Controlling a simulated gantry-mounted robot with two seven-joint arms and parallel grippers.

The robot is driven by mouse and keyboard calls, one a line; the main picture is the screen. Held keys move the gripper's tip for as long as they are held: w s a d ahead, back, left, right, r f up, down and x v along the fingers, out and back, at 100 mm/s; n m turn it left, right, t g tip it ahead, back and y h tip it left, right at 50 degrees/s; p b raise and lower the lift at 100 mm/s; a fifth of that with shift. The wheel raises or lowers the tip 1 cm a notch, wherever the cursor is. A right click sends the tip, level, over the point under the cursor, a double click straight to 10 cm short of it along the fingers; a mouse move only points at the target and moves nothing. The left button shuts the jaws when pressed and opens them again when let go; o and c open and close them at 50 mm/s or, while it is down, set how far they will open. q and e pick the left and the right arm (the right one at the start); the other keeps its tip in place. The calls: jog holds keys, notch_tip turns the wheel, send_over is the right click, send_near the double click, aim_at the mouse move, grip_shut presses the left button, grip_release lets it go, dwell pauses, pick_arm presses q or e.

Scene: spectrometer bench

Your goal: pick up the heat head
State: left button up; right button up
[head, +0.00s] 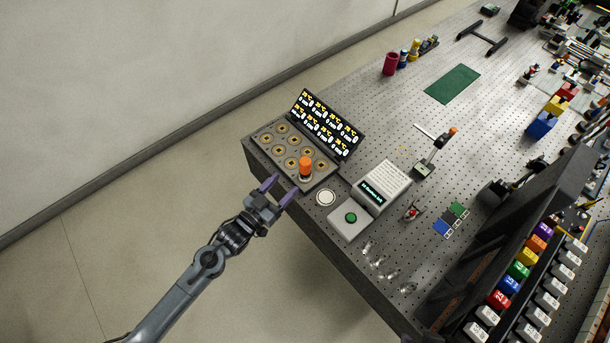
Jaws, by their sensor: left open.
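An orange-topped piece (305,168), which looks like the heat head, stands upright at the near right corner of a grey multi-position plate (268,150) with several round spots. My left gripper (280,189) comes in from the lower left. Its two purple fingers are apart, with nothing visible between them. They point toward the orange-topped piece and stop a short way to its lower left, near the table's edge. My right gripper is not in view.
A black display panel (325,125) stands behind the plate. A white disc (326,198) and a box with a green button (350,217) lie to the right. Small clear glass pieces (378,262) stand near the front edge. Open floor lies left of the bench.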

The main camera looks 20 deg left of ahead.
aim_at(302, 170)
pick_arm(q)
jog(key=x, duration=0.4)
jog(key=shift+w+d+r, duration=0.1)
jog(key=shift+w+d, duration=0.05)
jog(key=shift+w, duration=0.15)
jog(key=x, duration=0.4)
jog(key=shift+d+r, duration=0.25)
jog(key=shift+d, duration=0.2)
jog(key=shift+w+d, duration=0.1)
jog(key=shift+w, duration=0.35)
jog(key=shift+c, duration=0.5)
grip_shut()
